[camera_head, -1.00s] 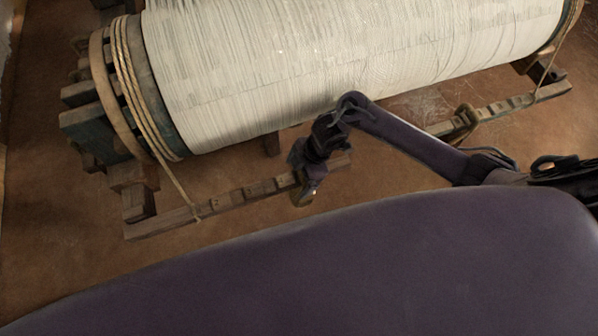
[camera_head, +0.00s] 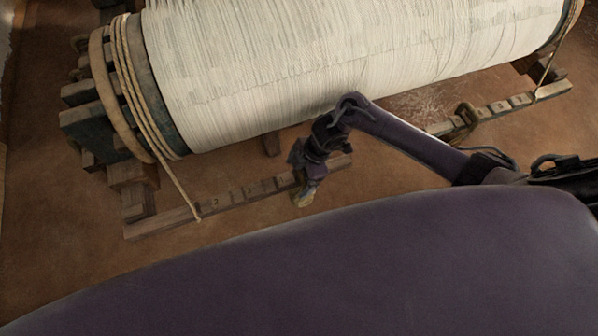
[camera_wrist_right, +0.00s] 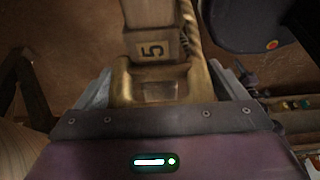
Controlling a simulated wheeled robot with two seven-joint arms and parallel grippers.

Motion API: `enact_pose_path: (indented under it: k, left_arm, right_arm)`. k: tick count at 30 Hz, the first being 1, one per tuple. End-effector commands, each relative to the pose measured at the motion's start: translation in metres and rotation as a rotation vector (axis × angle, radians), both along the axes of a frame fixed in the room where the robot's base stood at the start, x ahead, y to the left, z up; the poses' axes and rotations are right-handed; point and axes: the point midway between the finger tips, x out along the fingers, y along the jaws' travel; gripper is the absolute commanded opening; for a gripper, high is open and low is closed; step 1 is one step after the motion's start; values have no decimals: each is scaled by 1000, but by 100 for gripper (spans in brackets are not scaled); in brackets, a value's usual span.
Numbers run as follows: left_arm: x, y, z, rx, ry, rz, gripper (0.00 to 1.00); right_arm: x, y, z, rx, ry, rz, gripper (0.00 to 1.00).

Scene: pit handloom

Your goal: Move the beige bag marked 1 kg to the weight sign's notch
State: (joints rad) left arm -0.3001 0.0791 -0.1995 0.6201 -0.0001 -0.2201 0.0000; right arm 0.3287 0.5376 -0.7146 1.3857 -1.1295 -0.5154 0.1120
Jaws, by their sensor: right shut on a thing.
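My right gripper (camera_head: 306,180) is over the left notched beam (camera_head: 170,221), in front of the roll. In the right wrist view my right gripper (camera_wrist_right: 163,88) is shut on a beige bag (camera_wrist_right: 124,84), which sits between its two grey fingers. The bag also shows in the head view as a small tan shape (camera_head: 303,198) below the gripper, by the beam. I cannot read a 1 kg mark on it. A wooden bar (camera_wrist_right: 150,16) with a label reading 5 is right beyond the bag; whether they touch is unclear. My left gripper is out of view.
The large roll of pale threads (camera_head: 330,65) fills the back. A rope (camera_head: 178,188) runs down from its left end to the left beam. The right beam (camera_head: 550,91) carries a tan hanging piece (camera_head: 465,118). Brown floor (camera_head: 70,260) is open at left.

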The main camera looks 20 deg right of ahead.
Motion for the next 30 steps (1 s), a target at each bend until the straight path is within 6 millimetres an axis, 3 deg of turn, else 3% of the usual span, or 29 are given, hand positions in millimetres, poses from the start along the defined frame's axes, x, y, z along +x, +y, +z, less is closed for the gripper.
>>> enact_pose_path:
  k: [3,4,5,14,24,30]
  left_arm:
    - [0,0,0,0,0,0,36]
    - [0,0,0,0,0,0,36]
    - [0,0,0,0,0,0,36]
    - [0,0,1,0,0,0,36]
    - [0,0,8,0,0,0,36]
    - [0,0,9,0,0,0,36]
  right_arm:
    - [0,1,0,2,-1,0,21]
    - [0,1,0,1,-1,0,96]
    - [0,1,0,1,-1,0,100]
    - [-1,-2,2,-2,2,0,100]
    - [1,-22,53,-1,-2,0,100]
    - [1,-29,70,0,0,0,100]
